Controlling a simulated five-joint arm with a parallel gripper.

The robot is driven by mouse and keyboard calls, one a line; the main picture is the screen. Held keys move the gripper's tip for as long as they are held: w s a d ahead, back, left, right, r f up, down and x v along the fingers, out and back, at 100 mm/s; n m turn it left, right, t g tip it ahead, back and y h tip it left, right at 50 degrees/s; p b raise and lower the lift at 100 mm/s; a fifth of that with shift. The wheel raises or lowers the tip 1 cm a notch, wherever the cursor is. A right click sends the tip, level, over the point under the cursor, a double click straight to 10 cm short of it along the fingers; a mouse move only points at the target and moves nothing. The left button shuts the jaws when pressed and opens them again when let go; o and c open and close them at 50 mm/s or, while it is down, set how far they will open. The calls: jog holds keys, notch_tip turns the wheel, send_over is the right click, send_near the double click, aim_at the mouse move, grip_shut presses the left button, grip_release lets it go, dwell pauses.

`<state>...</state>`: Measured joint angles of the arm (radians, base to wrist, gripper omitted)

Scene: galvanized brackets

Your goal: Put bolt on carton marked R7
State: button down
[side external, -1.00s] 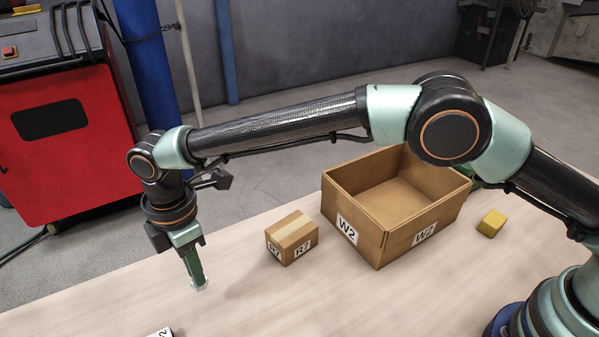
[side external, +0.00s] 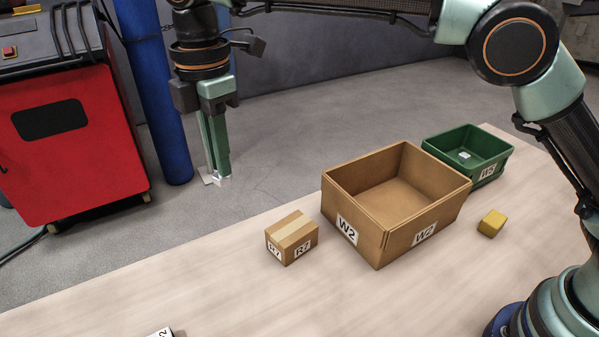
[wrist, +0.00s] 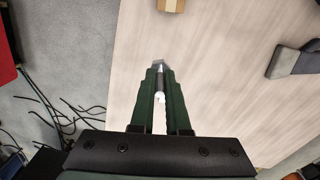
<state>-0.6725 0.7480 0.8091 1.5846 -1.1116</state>
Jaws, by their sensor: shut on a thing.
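My gripper (side external: 219,180) is shut on the bolt (side external: 221,182), a small silver-grey metal piece at the fingertips, mostly hidden by the fingers. The bolt also shows between the green fingers in the wrist view (wrist: 159,64). My gripper points down and holds it high, above and to the left of the carton marked R7. This small brown carton (side external: 285,246) sits closed on the table, with pale tape across its top and R7 labels on two sides. Nothing lies on its top.
A large open brown box marked W2 (side external: 345,205) stands right of the R7 carton. Behind it is a green bin (side external: 489,165). A yellow block (side external: 491,223) lies to the right. The table's left part is clear.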

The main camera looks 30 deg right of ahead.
jog(key=d+r, duration=0.3)
jog(key=d, duration=0.8)
send_over(292, 228)
jog(key=shift+n, duration=0.3)
notch_tip(292, 228, down, 20)
jog(key=shift+f, duration=0.1)
jog(key=shift+f, duration=0.1)
jog(key=c, duration=0.9)
grip_release()
